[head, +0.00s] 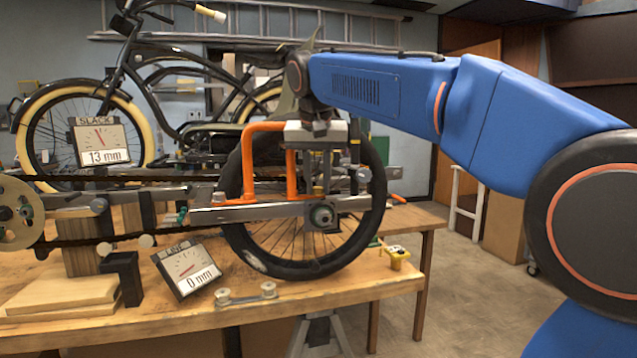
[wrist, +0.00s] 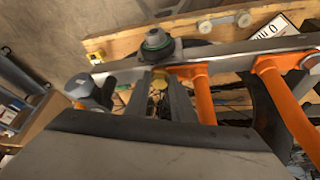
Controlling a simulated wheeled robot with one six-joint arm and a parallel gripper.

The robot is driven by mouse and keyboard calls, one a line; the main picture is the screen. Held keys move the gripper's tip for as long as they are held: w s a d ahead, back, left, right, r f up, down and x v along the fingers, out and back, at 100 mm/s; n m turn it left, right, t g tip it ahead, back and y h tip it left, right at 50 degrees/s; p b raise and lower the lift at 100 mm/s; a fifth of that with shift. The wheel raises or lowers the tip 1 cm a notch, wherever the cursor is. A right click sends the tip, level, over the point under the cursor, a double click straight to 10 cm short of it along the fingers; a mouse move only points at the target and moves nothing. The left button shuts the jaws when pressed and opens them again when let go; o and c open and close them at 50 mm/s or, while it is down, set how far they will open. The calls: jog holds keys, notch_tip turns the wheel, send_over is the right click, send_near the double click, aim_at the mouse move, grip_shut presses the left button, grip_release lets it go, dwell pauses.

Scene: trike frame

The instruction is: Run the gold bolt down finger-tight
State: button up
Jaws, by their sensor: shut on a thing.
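The gold bolt (wrist: 159,80) shows its round head between my fingertips in the wrist view, just beside the grey frame rail. My gripper (wrist: 163,92) is shut on it. In the head view my gripper (head: 320,185) points down at the rail (head: 265,209) in front of the spoked wheel (head: 300,250). The bolt cannot be made out there, and its shank and hole are hidden. The axle nut with a green ring (head: 321,215) sits just below the fingers; it also shows in the wrist view (wrist: 156,42).
Orange tubes (head: 247,160) rise close beside my gripper. A grey round-topped fitting (wrist: 85,88) stands on its other side. Gauges read SLACK 13 mm (head: 101,142) and 0 mm (head: 189,268). A small yellow holder (head: 396,258) and a grey link with rollers (head: 246,294) lie on the bench.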

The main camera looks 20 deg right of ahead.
jog(key=shift+w+f, duration=0.1)
jog(key=shift+f, duration=0.15)
jog(key=shift+a+m+g+h, duration=0.1)
jog(key=shift+m+g+h, duration=0.2)
jog(key=shift+m, duration=0.7)
jog(key=shift+c, duration=0.3)
jog(key=o, duration=0.6)
jog(key=shift+w+n, duration=0.1)
jog(key=shift+n, duration=0.7)
jog(key=shift+d, duration=0.2)
jog(key=shift+d+n+y, duration=0.1)
jog(key=shift+n+y, duration=0.4)
jog(key=shift+n, duration=0.1)
jog(key=shift+f+n, duration=0.1)
jog(key=shift+n, duration=0.2)
